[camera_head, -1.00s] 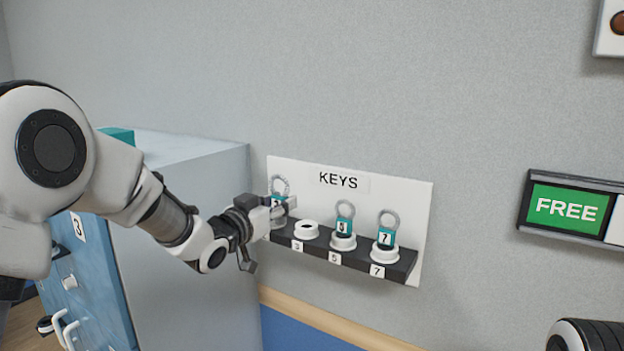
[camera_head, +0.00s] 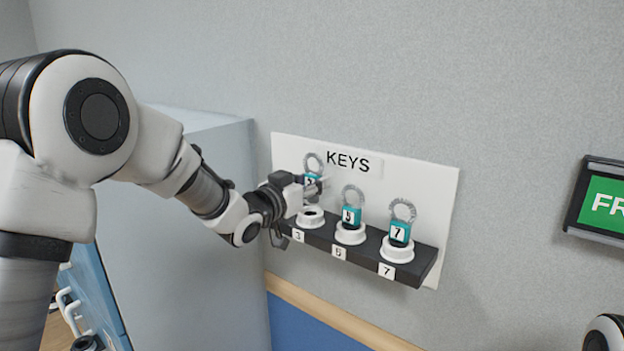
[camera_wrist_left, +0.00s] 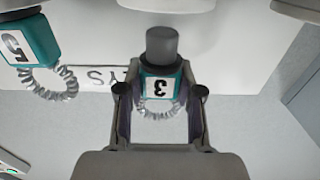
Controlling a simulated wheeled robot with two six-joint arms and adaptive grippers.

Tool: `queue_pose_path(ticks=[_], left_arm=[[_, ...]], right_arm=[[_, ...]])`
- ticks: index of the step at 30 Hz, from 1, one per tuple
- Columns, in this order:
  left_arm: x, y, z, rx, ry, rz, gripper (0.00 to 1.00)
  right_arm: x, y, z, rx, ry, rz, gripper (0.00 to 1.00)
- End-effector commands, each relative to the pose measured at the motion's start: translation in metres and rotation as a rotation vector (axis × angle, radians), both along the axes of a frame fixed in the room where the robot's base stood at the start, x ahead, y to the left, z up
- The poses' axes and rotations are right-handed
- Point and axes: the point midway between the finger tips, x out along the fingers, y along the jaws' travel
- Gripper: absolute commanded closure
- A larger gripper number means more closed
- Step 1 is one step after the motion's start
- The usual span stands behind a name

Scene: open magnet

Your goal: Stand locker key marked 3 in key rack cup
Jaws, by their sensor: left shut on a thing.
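The locker key marked 3 (camera_head: 311,181) has a teal tag and a coiled ring, and it is upright in my left gripper (camera_head: 316,188). In the left wrist view the key (camera_wrist_left: 160,86) sits between the two fingers, its dark round end pointing away from the palm. My left gripper is shut on it. In the head view the key is just above the white cup (camera_head: 311,217) over the label 3 on the key rack (camera_head: 424,262). I cannot tell whether its lower end touches the cup. My right gripper is not in view.
The key marked 5 (camera_head: 351,215) and the key marked 7 (camera_head: 400,232) stand in their cups to the right. A grey locker side (camera_head: 215,270) is left of the rack. A green FREE sign (camera_head: 604,203) hangs at the right.

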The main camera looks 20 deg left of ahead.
Motion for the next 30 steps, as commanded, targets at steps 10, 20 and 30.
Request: queue_pose_path(ticks=[10, 20, 30], left_arm=[[0.000, 0.000, -0.024, -0.001, 0.001, 0.000, 0.91], [0.000, 0.000, -0.041, 0.000, 0.001, 0.000, 0.91], [0.000, 0.000, -0.042, 0.000, 0.000, 0.000, 0.91]], right_arm=[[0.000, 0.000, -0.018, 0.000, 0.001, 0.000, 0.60], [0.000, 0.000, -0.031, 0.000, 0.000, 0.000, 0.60], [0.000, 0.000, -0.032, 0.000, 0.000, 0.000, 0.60]])
